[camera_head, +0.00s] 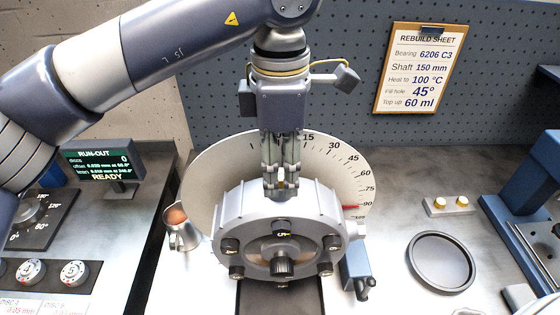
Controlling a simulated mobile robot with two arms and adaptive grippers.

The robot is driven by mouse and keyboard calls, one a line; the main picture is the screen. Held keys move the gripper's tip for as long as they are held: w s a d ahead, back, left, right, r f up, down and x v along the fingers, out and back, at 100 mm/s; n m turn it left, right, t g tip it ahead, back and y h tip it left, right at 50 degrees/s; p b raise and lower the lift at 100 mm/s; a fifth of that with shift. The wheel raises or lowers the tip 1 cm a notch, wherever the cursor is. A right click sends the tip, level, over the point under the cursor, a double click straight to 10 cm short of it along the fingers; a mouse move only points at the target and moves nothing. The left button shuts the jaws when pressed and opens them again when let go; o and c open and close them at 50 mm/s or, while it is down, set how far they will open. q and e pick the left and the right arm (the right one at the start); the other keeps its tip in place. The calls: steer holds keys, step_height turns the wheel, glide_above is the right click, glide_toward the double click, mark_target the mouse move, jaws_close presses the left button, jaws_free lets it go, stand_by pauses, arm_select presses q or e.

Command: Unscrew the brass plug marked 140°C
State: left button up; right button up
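A grey round rotor housing (228,210) stands upright at the centre, with several dark knobs on its front face. My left gripper (281,186) points straight down at the top of its rim. A small brass-coloured piece, perhaps a plug (281,182), shows between the fingertips. I cannot tell whether the fingers touch it or grip it. No 140°C marking is legible on it. Two more brass plugs, a left one (438,202) and a right one (462,202), sit in a small grey block on the right of the bench. My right gripper is not in view.
A large white angle dial (215,165) stands behind the housing. A metal jug (181,229) is at its left and a blue-grey device (356,270) at its right. A black round dish (441,262) and blue press (530,180) are at right. A run-out display (98,163) is at left.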

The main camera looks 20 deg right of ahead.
arm_select(q)
steer(key=shift+w, duration=0.1)
steer(key=c, duration=0.9)
steer(key=shift+f+n+b, duration=0.1)
steer(key=shift+n+b, duration=0.45)
steer(key=shift+n, duration=0.25)
steer(key=n+b, duration=0.1)
steer(key=n, duration=0.1)
steer(key=shift+n, duration=0.3)
steer(key=n+b, duration=0.2)
steer(key=n, duration=0.3)
steer(key=n+b, duration=0.3)
steer(key=n, duration=0.3)
steer(key=shift+n+b, duration=0.35)
steer(key=shift+n, duration=0.85)
steer(key=shift+r+n, duration=0.25)
steer(key=shift+n, duration=0.15)
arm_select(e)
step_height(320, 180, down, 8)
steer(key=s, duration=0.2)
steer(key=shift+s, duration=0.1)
